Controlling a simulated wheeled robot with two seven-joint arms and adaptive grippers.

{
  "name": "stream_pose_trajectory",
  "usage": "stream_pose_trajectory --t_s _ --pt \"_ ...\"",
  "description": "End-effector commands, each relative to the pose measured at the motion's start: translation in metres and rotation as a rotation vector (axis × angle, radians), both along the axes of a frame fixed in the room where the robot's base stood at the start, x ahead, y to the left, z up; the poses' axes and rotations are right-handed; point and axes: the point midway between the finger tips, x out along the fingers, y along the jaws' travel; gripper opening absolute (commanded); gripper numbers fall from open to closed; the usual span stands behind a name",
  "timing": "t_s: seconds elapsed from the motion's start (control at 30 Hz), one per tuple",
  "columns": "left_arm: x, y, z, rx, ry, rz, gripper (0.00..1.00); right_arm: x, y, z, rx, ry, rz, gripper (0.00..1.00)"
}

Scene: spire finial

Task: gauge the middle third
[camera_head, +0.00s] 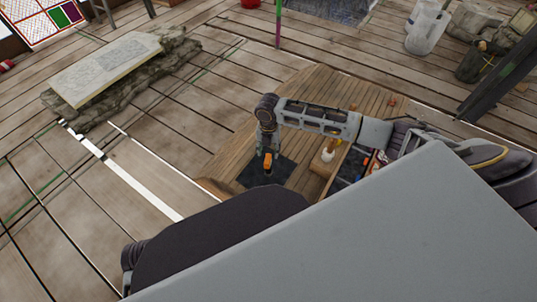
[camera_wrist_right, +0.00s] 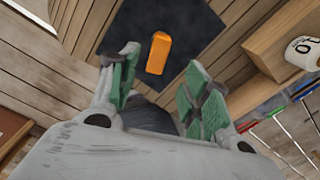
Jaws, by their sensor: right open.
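My right gripper (camera_head: 267,149) is open and hangs over a dark mat (camera_head: 254,178) on the wooden table. In the right wrist view its green-padded fingers (camera_wrist_right: 160,84) are spread apart with nothing between the pads. A small orange block (camera_wrist_right: 158,53) lies on the dark mat (camera_wrist_right: 203,25) just beyond the fingertips; it also shows under the gripper in the head view (camera_head: 267,162). I cannot tell how far below the fingertips it is. My left gripper is not in view.
A wooden box (camera_wrist_right: 264,40) stands right of the mat, with a white lettered cup-like item (camera_wrist_right: 303,52) on it. Coloured rods (camera_wrist_right: 281,121) lie nearby. A stone slab (camera_head: 105,66) on rubble lies on the floor. White containers (camera_head: 427,27) stand at the back right.

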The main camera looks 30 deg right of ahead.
Motion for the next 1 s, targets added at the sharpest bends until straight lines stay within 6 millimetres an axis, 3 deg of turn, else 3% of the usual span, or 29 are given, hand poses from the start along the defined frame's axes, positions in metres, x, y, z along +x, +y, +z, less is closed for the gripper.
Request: stream_pose_trajectory --t_s 0.1,0.33,1.0 --pt "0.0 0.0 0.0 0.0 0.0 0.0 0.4 0.001 0.0 0.017 0.0 -0.003 0.001 0.48" --pt "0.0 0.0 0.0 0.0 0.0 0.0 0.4 0.0 0.0 0.035 -0.001 -0.001 0.0 0.48" --pt "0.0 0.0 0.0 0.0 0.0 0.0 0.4 0.0 0.0 0.038 0.0 0.0 0.001 0.48"
